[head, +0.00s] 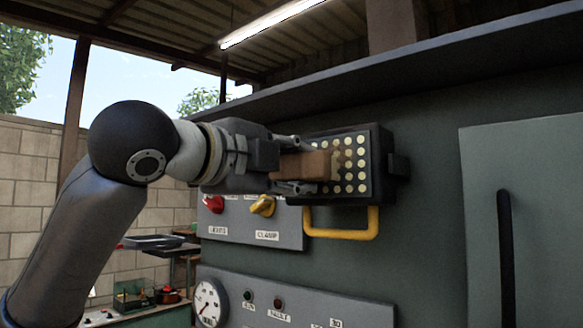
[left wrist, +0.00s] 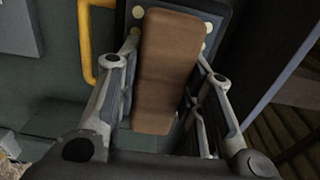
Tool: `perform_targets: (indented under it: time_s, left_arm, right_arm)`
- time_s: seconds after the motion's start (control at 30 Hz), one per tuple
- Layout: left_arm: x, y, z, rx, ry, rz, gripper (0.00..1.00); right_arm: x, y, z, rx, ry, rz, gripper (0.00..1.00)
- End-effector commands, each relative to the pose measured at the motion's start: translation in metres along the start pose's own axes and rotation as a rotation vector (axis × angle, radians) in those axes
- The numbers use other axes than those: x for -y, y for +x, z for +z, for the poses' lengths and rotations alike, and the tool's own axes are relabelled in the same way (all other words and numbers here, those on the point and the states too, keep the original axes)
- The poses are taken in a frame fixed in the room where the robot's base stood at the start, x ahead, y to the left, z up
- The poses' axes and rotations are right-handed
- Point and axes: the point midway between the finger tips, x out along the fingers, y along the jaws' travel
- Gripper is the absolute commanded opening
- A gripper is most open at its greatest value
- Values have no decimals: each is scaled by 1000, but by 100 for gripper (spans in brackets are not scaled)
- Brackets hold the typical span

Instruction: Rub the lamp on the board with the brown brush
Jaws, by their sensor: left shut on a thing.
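The lamp (head: 362,178) is a dark square housing with rows of pale round dots, fixed high on the grey-green cabinet. My left gripper (head: 300,168) is shut on the brown brush (head: 303,165), a brown block, in front of the lamp's left part. In the left wrist view the brush (left wrist: 165,75) lies between the two fingers (left wrist: 160,85), and the lamp's edge (left wrist: 228,10) with a few dots shows behind it. The brush seems to be at the lamp's face; whether it touches I cannot tell. The brush hides part of the dots. My right gripper is not in view.
A yellow handle (head: 345,233) sticks out just below the lamp. A control panel (head: 285,238) with a red knob (head: 214,204) and a yellow knob (head: 263,206) is below my gripper. A round gauge (head: 209,303) sits lower. A cabinet door with a black handle (head: 506,255) is at right.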

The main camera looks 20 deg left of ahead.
Motion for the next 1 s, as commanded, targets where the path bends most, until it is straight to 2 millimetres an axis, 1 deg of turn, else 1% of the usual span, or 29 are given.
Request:
perform_targets:
  time_s: [1.0]
  left_arm:
    - [0,20,0,0,0,-1,16]
  right_arm:
    - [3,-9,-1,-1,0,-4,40]
